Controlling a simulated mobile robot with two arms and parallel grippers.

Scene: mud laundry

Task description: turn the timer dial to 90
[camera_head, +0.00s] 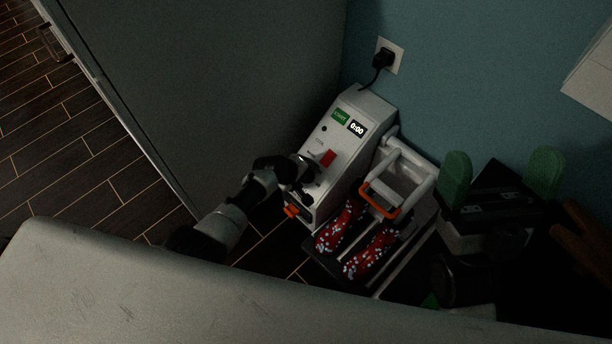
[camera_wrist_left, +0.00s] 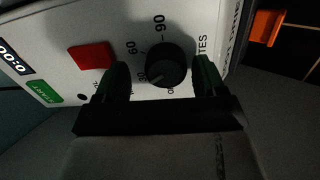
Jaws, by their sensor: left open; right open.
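The white timer box (camera_head: 338,140) stands by the wall, with a lit display (camera_head: 357,128) reading 0:00, a green START label (camera_head: 340,116) and a red switch (camera_head: 327,158). In the left wrist view the round black timer dial (camera_wrist_left: 170,64) is between the two fingers of my left gripper (camera_wrist_left: 162,68), which is open around it. A pale mark on the dial points toward its lower left. The printed 60 and 90 are readable; nearby print is partly hidden. My left gripper (camera_head: 300,172) covers the dial in the head view. My right gripper (camera_head: 500,176) is open and empty at the right.
Red spotted boots (camera_head: 370,251) sit on a rack beside the box, under a white frame with an orange bar (camera_head: 380,203). A black plug (camera_head: 382,58) is in the wall socket. A grey cabinet panel (camera_head: 200,80) stands left of the box.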

